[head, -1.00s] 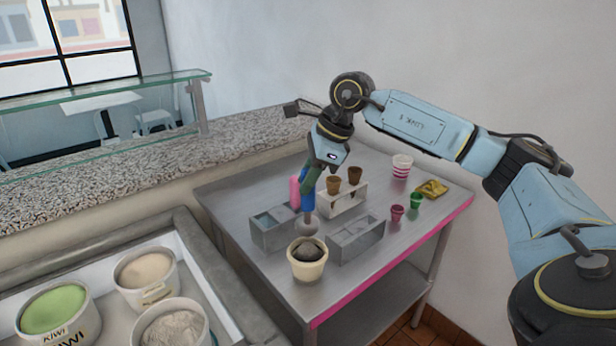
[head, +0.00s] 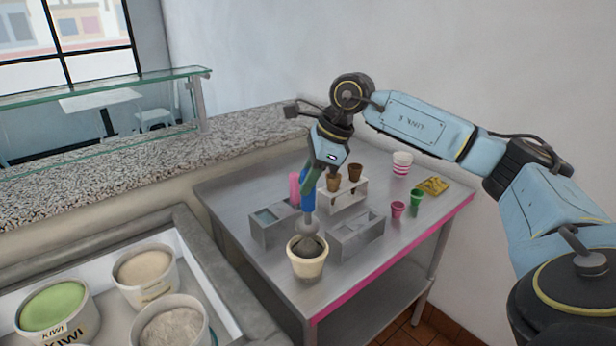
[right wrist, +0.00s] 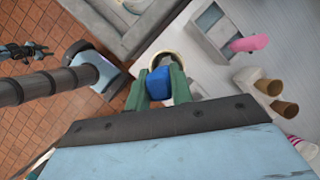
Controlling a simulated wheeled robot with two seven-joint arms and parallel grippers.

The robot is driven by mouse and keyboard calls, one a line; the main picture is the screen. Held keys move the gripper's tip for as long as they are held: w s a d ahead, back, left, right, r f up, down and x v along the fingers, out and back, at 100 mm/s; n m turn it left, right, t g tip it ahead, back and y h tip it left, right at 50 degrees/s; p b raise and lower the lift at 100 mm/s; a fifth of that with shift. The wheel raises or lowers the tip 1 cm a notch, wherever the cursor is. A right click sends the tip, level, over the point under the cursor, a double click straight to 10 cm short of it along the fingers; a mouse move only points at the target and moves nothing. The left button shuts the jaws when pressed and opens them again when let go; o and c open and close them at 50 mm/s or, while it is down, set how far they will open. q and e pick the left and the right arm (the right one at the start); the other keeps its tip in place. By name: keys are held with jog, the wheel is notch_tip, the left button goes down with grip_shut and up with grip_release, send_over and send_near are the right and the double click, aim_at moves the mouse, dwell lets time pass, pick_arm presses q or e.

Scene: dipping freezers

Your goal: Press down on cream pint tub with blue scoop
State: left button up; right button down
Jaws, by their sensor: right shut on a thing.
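The cream pint tub (head: 306,268) stands upright on the metal table, with dark ice cream showing at its mouth. My right gripper (head: 312,180) is shut on the blue scoop (head: 308,203), held upright above the tub. The scoop's metal bowl (head: 308,227) is at the ice cream, over the tub's back rim; I cannot tell how deep it is. In the right wrist view the fingers (right wrist: 157,88) close around the blue handle (right wrist: 158,86), and part of the tub's rim (right wrist: 166,56) shows beyond.
Grey metal bins stand on both sides of the tub, one at the left (head: 272,226) and one at the right (head: 357,236). A pink scoop handle (head: 294,188), a cone holder (head: 343,198) and several cups stand behind. The freezer (head: 222,290) is at the left.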

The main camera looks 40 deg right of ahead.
aim_at(308, 208)
jog(key=shift+f+b, duration=0.7)
jog(key=shift+f, duration=0.3)
jog(key=shift+f+b, duration=1.05)
jog(key=shift+f, duration=0.6)
dwell(5.3)
